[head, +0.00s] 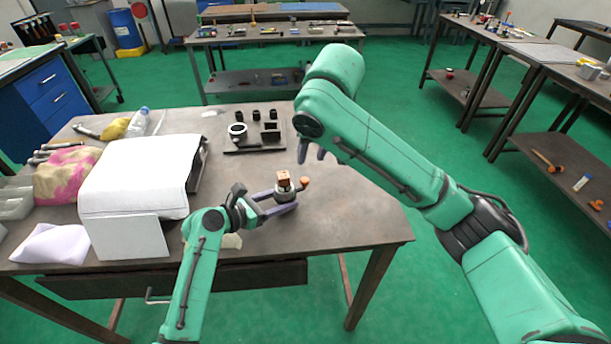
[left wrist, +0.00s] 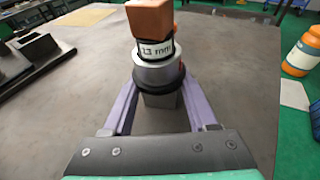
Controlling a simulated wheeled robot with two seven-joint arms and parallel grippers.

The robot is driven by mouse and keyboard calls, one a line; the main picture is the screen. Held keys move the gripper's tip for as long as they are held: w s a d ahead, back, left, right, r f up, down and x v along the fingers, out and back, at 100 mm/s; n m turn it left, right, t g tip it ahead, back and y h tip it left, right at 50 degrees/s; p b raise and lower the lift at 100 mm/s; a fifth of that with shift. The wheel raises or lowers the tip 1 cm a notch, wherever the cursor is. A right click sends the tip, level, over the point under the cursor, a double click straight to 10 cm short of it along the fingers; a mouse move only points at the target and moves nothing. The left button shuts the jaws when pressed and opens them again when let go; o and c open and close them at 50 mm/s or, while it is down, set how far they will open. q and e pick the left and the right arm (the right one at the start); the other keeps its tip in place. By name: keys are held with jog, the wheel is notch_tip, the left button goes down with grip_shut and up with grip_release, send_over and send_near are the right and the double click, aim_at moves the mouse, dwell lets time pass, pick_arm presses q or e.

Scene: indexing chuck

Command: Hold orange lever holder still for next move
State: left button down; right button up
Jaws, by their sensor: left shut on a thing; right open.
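The lever holder is a grey cylinder (left wrist: 158,75) with a white label and dark rings, topped by an orange-brown block (left wrist: 150,18). In the head view the block (head: 284,178) stands upright near the table's right side, with a small orange knob (head: 305,181) beside it. My left gripper (head: 287,201) is shut on the holder, its purple fingers on either side of the lower body. Whether the base touches the table is unclear. My right gripper (head: 312,153) is open and empty, above and behind the holder, apart from it.
A dark plate (head: 238,150) with a ring and several black pieces lies behind on the table. A large white-covered box (head: 135,180) takes up the left side. The front right of the table (head: 360,225) is clear.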

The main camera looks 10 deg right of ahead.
aim_at(305, 179)
jog(key=x, duration=1.1)
jog(key=shift+w+f, duration=0.15)
jog(key=shift+f, duration=0.15)
grip_shut()
